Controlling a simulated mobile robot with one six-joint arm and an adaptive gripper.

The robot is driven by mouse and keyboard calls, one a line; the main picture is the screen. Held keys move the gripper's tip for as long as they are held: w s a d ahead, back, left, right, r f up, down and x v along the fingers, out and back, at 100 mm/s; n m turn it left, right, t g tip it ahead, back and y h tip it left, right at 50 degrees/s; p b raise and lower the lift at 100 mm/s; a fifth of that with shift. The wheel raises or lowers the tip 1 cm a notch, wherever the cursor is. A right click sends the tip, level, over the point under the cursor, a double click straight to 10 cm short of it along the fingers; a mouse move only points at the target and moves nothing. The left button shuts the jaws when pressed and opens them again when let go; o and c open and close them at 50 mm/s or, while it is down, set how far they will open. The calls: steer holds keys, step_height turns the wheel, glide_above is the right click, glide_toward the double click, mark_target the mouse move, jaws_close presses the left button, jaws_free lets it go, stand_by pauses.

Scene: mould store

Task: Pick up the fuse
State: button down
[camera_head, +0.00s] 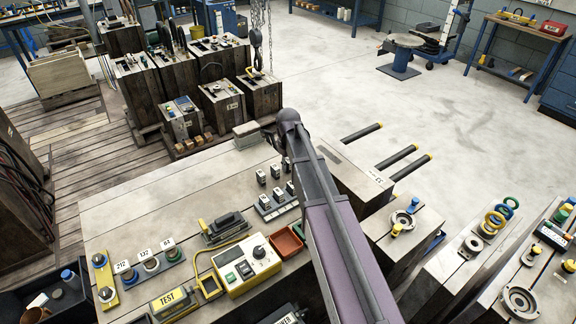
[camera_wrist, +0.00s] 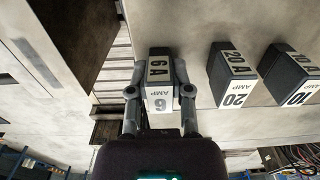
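A fuse block marked 6 A (camera_wrist: 160,98), with a dark top and a white face, is in the middle of the wrist view. My gripper (camera_wrist: 160,72) has one finger on each side of it, with no clear gap showing. I cannot tell whether the block is off the table. In the head view my gripper (camera_head: 285,155) is at the far edge of the bench, just above a small fuse block (camera_head: 287,165), partly hidden by my arm. Two more fuse blocks (camera_head: 275,171) stand left of it. In the wrist view, blocks marked 20 A (camera_wrist: 234,75) and 10 A (camera_wrist: 290,77) stand to the right.
A grey fuse holder (camera_head: 265,212) lies nearer on the bench, with further blocks on or by it. A yellow tester (camera_head: 246,263), a rust-red tray (camera_head: 286,244) and a dark-handled tool (camera_head: 224,226) are nearby. The bench top (camera_head: 160,205) is clear to the left.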

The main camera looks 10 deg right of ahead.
steer(key=shift+r, duration=0.15)
stand_by(0.3)
step_height(320, 180, up, 10)
steer(key=p, duration=1)
stand_by(0.6)
steer(key=shift+r+p, duration=0.4)
steer(key=shift+p, duration=0.15)
